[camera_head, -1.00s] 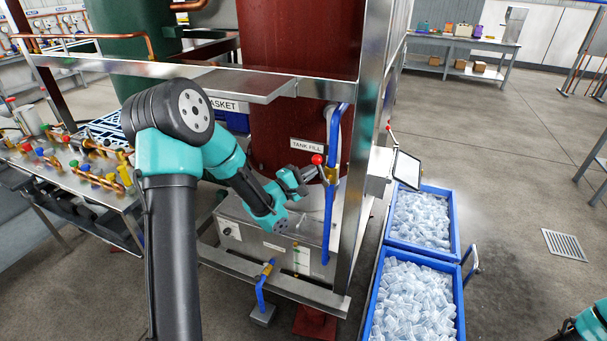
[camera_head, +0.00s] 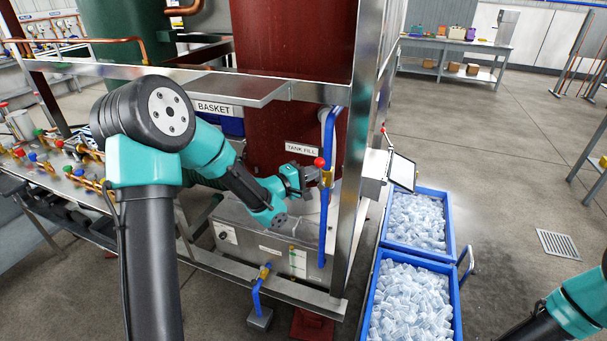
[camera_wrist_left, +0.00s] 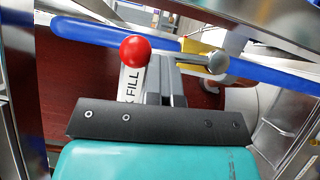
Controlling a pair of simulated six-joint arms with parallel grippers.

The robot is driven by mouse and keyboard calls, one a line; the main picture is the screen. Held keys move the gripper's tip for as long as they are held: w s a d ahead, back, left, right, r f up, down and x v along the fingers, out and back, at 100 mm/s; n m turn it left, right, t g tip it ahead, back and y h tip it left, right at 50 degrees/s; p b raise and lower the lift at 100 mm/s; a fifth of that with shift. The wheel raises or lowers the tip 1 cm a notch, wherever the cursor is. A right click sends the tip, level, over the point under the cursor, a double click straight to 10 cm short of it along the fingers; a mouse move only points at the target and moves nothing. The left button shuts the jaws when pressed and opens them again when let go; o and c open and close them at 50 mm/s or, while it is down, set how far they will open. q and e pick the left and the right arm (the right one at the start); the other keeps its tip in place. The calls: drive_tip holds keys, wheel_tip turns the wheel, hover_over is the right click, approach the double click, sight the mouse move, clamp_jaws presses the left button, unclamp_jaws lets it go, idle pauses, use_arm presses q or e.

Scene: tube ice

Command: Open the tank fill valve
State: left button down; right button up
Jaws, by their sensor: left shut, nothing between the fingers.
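The tank fill valve (camera_head: 327,178) is a brass body on a vertical blue pipe (camera_head: 324,225), below and right of the "TANK FILL" label (camera_head: 302,149). Its handle ends in a red ball (camera_head: 319,162), which also shows large in the left wrist view (camera_wrist_left: 135,52). My left gripper (camera_head: 307,177) is shut and empty, just left of the valve and below the ball. In the left wrist view its grey fingers (camera_wrist_left: 166,78) are right beside the ball; contact is hard to tell. My right arm shows at the lower right; its gripper is out of view.
A steel frame post (camera_head: 352,190) stands close right of the valve, with a rail (camera_head: 310,92) above. A tilted screen (camera_head: 402,171) and two blue bins (camera_head: 450,212) of ice are further right. A lower blue pipe with a yellow valve (camera_head: 264,271) is below.

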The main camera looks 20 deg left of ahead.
use_arm(q)
drive_tip(key=shift+w, duration=0.1)
idle(0.3)
drive_tip(key=w+a+v, duration=0.1)
drive_tip(key=a+v, duration=0.1)
drive_tip(key=v, duration=1.1)
drive_tip(key=shift+w+a, duration=0.15)
drive_tip(key=shift+w, duration=0.05)
drive_tip(key=shift+f, duration=0.1)
